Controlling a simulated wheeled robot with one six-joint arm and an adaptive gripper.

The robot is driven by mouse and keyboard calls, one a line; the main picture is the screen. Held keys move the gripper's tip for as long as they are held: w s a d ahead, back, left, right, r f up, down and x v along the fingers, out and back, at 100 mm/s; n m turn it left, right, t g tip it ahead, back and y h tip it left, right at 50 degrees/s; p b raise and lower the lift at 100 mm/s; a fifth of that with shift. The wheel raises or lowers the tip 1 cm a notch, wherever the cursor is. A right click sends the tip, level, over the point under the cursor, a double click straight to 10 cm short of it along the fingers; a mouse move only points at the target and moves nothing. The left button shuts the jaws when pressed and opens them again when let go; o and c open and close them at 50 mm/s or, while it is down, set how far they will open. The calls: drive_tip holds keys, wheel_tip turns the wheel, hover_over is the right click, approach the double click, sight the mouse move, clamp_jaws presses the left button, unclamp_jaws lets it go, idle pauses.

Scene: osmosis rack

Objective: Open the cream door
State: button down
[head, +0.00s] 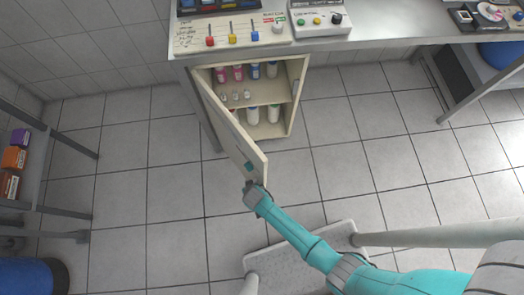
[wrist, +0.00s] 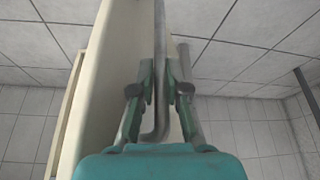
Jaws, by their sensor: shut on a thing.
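The cream door (head: 228,125) of a small cabinet (head: 291,107) stands swung out toward me, hinged at the cabinet's left side. Its interior shows through a wide gap. In the wrist view the door (wrist: 105,75) is a tall pale panel seen close, left of the fingers. My gripper (head: 253,186) is at the door's free end, low in the head view. In the wrist view my gripper (wrist: 159,95) is closed around the grey metal bar handle (wrist: 159,50), one finger on each side. In the head view the gripper hides the grip on the handle.
The cabinet holds several bottles and small jars on two shelves (head: 262,101). A worktop (head: 380,35) with control panels (head: 232,36) lies above it. A shelf rack (head: 45,150) with boxes stands at left. The tiled floor (head: 180,170) left of the door is clear.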

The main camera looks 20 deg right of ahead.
drive_tip(key=w+a+m+h, duration=0.1)
drive_tip(key=a+m, duration=0.3)
drive_tip(key=a, duration=1.6)
drive_tip(key=shift+w+m+h, duration=0.2)
drive_tip(key=shift+m+h, duration=0.1)
drive_tip(key=shift+h, duration=0.2)
drive_tip(key=shift+a, duration=0.1)
drive_tip(key=shift+g, duration=0.3)
drive_tip(key=c, duration=1.2)
unclamp_jaws()
drive_tip(key=shift+r, duration=0.1)
drive_tip(key=shift+v, duration=5.85)
drive_tip(key=shift+s, duration=0.1)
